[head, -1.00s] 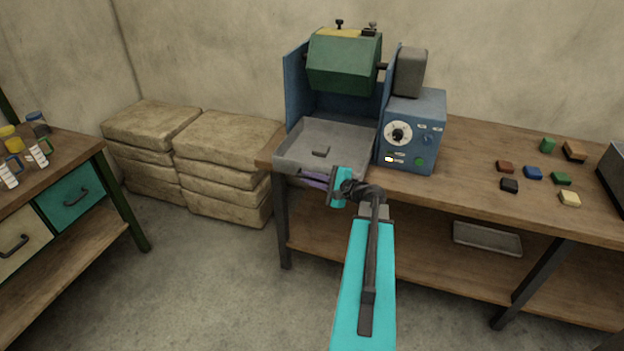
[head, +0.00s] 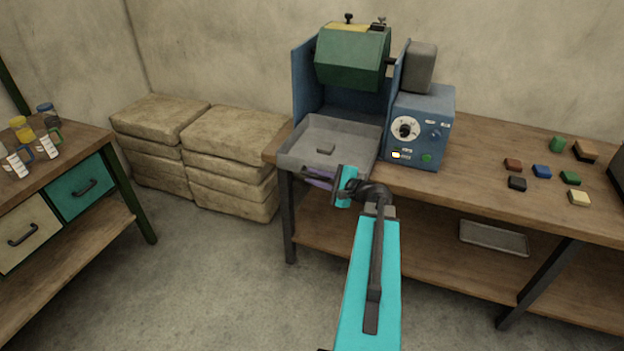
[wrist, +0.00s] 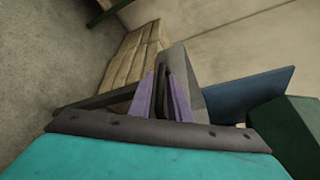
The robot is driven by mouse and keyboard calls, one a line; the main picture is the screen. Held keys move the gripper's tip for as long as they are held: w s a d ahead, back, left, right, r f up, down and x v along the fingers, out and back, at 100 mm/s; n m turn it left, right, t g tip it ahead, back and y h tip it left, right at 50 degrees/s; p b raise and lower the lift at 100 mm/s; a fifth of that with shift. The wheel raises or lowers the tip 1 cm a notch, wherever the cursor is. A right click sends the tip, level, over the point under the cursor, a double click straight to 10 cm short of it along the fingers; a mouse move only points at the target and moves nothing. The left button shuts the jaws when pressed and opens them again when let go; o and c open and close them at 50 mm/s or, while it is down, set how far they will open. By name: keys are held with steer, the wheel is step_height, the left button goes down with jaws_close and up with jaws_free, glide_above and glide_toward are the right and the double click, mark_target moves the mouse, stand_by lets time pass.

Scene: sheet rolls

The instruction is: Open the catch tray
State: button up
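The catch tray (head: 362,150) is a shallow grey tray at the bench's front edge, below a green drum. The fingertips' exact contact is partly hidden. The tray's front stands out at the bench edge.
A blue control box (head: 420,127) stands right of the tray on the wooden bench (head: 460,185). Several small coloured blocks lie farther right. Stacked tan sacks (head: 231,165) stand on the floor at left. The floor (head: 220,270) before the bench is clear.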

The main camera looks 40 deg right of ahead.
steer(key=p+v, duration=0.2)
steer(key=v, duration=1.1)
steer(key=shift+s, duration=0.35)
steer(key=shift+s, duration=0.1)
stand_by(0.5)
